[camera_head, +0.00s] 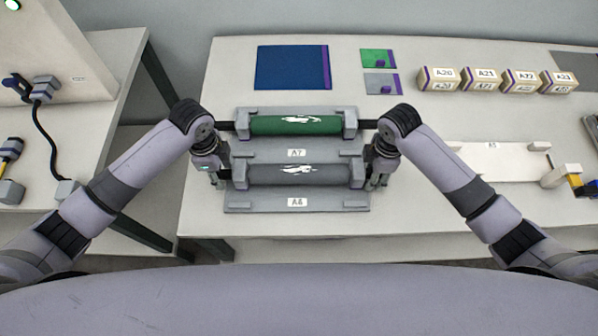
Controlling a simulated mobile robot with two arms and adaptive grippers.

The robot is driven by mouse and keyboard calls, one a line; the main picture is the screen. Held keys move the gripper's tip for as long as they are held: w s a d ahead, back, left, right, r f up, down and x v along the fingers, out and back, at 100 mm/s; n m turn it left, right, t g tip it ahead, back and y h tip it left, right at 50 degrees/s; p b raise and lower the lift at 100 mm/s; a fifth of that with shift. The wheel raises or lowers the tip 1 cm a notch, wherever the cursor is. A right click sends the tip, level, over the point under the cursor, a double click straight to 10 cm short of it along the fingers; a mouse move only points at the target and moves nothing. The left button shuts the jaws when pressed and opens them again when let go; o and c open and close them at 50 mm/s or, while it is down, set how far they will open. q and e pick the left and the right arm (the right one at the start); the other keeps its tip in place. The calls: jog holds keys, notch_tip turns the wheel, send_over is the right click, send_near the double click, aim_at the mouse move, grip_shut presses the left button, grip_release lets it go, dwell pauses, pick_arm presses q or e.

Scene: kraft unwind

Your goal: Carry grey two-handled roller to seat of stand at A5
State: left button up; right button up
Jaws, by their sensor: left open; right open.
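The grey roller (298,174) lies level in the stand labelled A6 (240,201), between its two end blocks. Its handles are mostly hidden by my grippers. My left gripper (219,180) is open at the roller's left end. My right gripper (378,181) is open at its right end. I cannot tell whether the fingers surround or touch the handles. The stand labelled A5 (515,166) is a pale flat plate to the right, with a block at its right front corner; no roller lies on it.
A green roller (270,126) with dark handles lies in the A7 stand (265,148), directly behind. Blue (290,67), green (375,58) and grey (378,82) panels lie further back. Several labelled boxes (438,79) stand at back right. A side table (95,165) with a black cable is at left.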

pick_arm(q)
jog(key=shift+f, duration=0.3)
pick_arm(e)
jog(key=shift+f, duration=0.3)
pick_arm(q)
jog(key=shift+c, duration=0.3)
pick_arm(e)
jog(key=shift+c, duration=0.3)
pick_arm(q)
grip_shut()
pick_arm(e)
grip_shut()
pick_arm(q)
jog(key=shift+w+r, duration=0.1)
jog(key=shift+r, duration=0.05)
pick_arm(e)
jog(key=shift+r, duration=0.1)
